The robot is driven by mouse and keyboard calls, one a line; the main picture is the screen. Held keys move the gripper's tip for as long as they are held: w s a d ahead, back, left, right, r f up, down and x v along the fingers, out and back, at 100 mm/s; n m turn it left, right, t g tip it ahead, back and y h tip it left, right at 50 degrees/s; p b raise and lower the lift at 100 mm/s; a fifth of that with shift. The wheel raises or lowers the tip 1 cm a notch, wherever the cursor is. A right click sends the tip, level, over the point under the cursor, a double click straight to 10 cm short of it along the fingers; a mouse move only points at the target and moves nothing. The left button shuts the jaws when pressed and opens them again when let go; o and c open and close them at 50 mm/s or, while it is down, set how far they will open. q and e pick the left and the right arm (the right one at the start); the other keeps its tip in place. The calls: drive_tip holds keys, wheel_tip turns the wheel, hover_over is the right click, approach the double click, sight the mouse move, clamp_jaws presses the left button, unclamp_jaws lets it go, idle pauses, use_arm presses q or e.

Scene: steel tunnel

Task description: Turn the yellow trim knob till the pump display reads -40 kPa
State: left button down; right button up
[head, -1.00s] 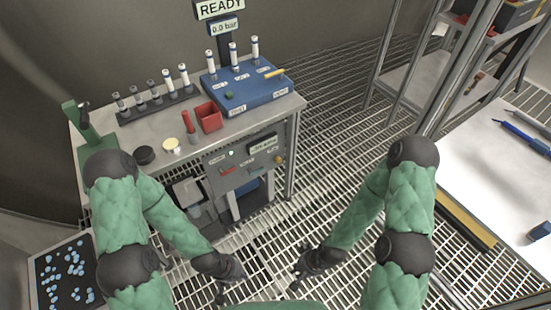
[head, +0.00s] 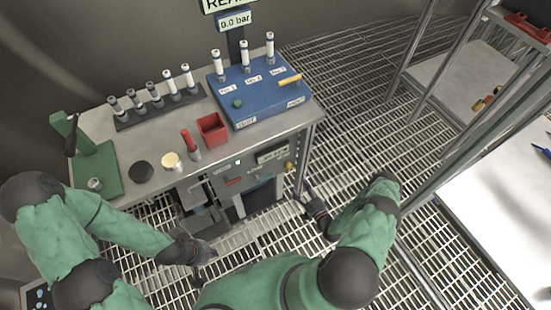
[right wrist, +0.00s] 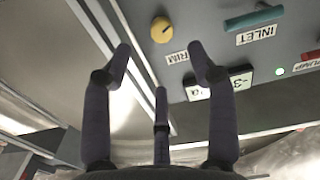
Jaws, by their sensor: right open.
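The yellow trim knob (head: 289,166) sits at the right end of the grey front panel under the bench top. In the right wrist view the knob (right wrist: 161,30) is upright beside a partly covered "TRIM" label. The pump display (head: 272,154) is left of the knob in the head view.
The panel also bears a teal inlet lever (right wrist: 254,17), a red pump switch (right wrist: 312,55) and a lit green lamp (right wrist: 279,71). The steel bench (head: 150,198) carries a blue manifold (head: 262,98) and a red bin (head: 211,128). Open grating lies right of the bench.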

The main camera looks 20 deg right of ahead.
sight(290, 168)
drive_tip(key=w+b, duration=0.1)
drive_tip(key=w, duration=0.2)
drive_tip(key=w+b, duration=0.1)
drive_tip(key=w, duration=0.3)
drive_tip(key=w+b, duration=0.1)
drive_tip(key=w, duration=0.2)
drive_tip(key=shift+w+a+r, duration=0.1)
drive_tip(key=shift+w+a, duration=0.25)
drive_tip(key=shift+a, duration=0.05)
drive_tip(key=c, duration=1.1)
